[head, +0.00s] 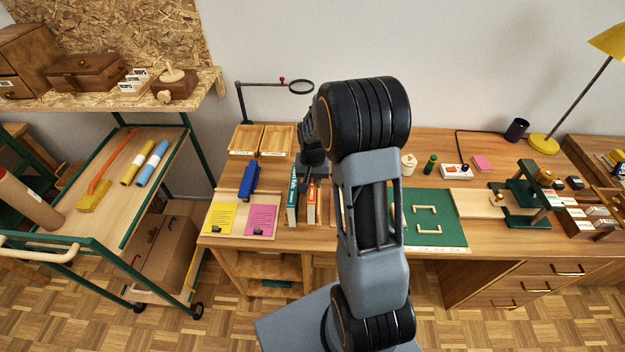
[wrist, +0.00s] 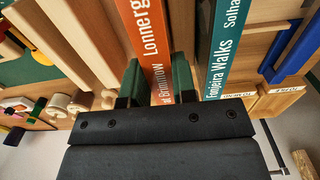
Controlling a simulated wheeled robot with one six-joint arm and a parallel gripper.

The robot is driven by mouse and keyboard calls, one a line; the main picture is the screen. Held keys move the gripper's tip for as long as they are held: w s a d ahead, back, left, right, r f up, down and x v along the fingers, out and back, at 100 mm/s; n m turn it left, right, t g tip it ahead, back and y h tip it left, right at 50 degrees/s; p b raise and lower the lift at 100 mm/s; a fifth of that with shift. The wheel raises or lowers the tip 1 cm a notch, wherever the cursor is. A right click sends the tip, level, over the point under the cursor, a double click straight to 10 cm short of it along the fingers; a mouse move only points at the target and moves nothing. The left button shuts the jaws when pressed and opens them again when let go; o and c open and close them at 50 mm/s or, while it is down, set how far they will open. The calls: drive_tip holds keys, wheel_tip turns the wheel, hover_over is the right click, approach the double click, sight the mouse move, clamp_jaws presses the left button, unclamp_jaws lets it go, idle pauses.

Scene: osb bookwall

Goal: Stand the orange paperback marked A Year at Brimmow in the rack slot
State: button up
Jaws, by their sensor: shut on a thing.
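The orange paperback (wrist: 150,35) shows its spine in the wrist view, with "Brimmow" and "Lonnerg…" readable. My gripper (wrist: 157,82) is shut on it, one dark green finger on each side of the spine. In the head view the orange paperback (head: 311,204) stands upright just right of a teal book (head: 292,206), with my gripper (head: 312,172) at its far end, partly hidden by my arm. The teal book (wrist: 228,45), marked "Fonjeira Walks", is close beside it in the wrist view, a narrow gap between. Pale wooden uprights (wrist: 98,30) show on the other side. Whether the paperback's lower edge is seated is hidden.
A blue object (head: 249,182) and yellow (head: 220,217) and pink (head: 261,219) cards lie left of the books. Two wooden trays (head: 246,139) and a magnifier stand (head: 242,103) are behind. A green mat (head: 447,228) lies right of my arm.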

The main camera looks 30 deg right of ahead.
drive_tip(key=shift+f+b, duration=0.7)
drive_tip(key=shift+f, duration=0.3)
drive_tip(key=o, duration=1.1)
drive_tip(key=shift+o, duration=0.2)
drive_tip(key=shift+r, duration=0.15)
drive_tip(key=shift+r+p, duration=2.55)
drive_tip(key=shift+r, duration=0.85)
